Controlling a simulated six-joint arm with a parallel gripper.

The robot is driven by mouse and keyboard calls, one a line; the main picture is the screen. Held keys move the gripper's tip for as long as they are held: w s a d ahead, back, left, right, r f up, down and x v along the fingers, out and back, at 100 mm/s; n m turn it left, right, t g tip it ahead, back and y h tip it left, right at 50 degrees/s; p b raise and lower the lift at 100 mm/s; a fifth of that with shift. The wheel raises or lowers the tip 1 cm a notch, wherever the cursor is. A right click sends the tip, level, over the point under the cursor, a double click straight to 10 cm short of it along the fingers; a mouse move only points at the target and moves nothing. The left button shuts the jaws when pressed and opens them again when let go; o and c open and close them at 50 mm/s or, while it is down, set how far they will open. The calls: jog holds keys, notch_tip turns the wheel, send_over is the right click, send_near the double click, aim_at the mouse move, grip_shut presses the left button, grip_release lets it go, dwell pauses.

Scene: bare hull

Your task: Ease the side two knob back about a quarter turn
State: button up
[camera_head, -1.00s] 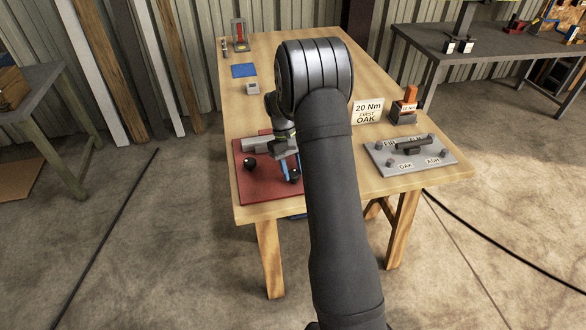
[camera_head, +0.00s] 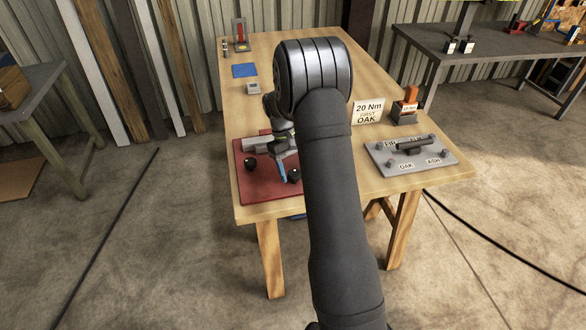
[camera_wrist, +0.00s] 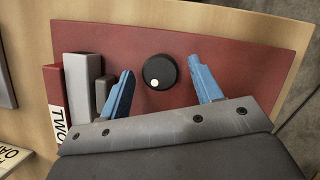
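A red panel (camera_head: 262,192) lies on the near left of the wooden bench. A round black knob (camera_wrist: 159,72) with a white dot at its lower left sits on it, near the middle in the wrist view. It appears to be the right-hand dark knob (camera_head: 294,175) in the head view. A "TWO" label (camera_wrist: 59,122) stands beside grey and red blocks left of the knob. My gripper (camera_wrist: 161,72) is open, its blue fingers apart on either side of the knob, with gaps and no visible contact. Whether the tips are down at knob height I cannot tell.
Another black knob (camera_head: 249,164) stands at the panel's left, with grey bars (camera_head: 256,144) behind it. My arm hides part of the bench.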

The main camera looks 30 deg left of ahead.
jog(key=shift+r, duration=0.1)
jog(key=v, duration=1.7)
jog(key=shift+a, duration=0.1)
jog(key=x, duration=1.7)
